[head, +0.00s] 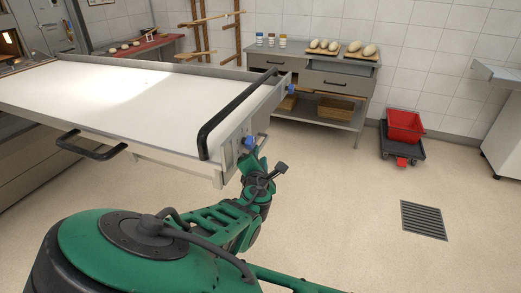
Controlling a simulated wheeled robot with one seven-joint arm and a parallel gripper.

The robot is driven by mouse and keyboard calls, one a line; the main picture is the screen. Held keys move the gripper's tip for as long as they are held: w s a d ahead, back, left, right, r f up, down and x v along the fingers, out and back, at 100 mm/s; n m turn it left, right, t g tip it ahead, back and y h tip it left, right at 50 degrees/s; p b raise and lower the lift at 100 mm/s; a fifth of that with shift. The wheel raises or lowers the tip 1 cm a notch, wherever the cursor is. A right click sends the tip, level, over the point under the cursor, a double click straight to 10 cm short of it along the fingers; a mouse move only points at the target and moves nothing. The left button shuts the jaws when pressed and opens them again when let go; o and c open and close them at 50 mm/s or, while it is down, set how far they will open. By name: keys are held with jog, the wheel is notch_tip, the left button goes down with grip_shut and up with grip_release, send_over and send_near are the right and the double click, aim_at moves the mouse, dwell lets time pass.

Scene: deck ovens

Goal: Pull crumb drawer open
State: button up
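A drawer-like front with a black bar handle (91,147) shows low on the near left side of the long white-topped loader (110,90); I cannot tell for sure that it is the crumb drawer. It looks shut, close under the loader's edge. My green arm reaches forward, and its wrist end with my gripper (254,163) is at the loader's near right corner, to the right of that handle. The fingers are small and partly lost against the corner, so their opening and any contact are unclear.
A long black push bar (235,113) runs along the loader's right end, with blue knobs (291,89) beside it. A steel table (318,85) with drawers and loaves stands behind. A red crate (405,125) sits on a dolly at right. The floor around the drain (424,220) is clear.

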jog(key=x, duration=0.7)
jog(key=shift+c, duration=0.2)
grip_shut()
